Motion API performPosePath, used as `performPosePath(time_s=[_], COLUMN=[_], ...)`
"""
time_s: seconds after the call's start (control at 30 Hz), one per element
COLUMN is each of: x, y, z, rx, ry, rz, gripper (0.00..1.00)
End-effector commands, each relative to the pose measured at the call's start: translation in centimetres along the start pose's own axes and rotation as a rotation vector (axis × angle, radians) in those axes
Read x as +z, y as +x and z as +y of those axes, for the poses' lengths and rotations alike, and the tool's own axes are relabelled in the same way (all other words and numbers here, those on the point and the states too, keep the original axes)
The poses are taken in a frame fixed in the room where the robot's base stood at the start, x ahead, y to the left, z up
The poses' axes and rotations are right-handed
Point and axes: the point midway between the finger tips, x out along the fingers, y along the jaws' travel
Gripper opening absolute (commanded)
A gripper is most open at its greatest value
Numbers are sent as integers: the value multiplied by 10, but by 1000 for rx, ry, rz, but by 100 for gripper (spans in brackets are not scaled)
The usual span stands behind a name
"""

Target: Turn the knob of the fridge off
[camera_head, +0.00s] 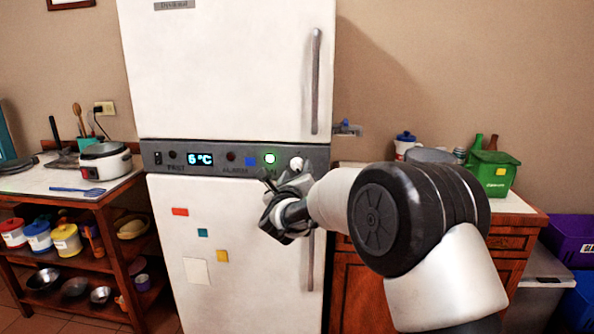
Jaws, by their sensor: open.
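The white fridge (215,75) stands in the middle of the view with a grey control panel (220,170) across it between the upper and lower doors. A white knob (296,163) sits at the right end of the panel. A green light (270,158) glows just left of it, and the display (200,159) reads 6°C. My gripper (268,184) is open and empty, in front of the panel's lower edge, below and left of the knob. Its wrist partly covers the lower door. Whether the fingers touch the fridge cannot be told.
Vertical handles show on the upper door (315,80) and the lower door (311,275). A shelf unit (90,205) with a white cooker (105,162) stands at left. A wooden cabinet (352,290) stands at right, with a green bin (489,173) on top.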

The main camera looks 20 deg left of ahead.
Motion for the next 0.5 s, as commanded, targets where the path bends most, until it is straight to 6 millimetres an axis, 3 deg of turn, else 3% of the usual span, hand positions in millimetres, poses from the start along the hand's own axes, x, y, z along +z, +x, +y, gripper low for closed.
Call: performPosePath(time_s=[0.2,0.47,0.5], x=[0,0,0], y=[16,18,17], z=[0,0,0], rx=[1,1,1], ry=[0,0,0], rz=[0,-1,-1], gripper=[47,47,44])
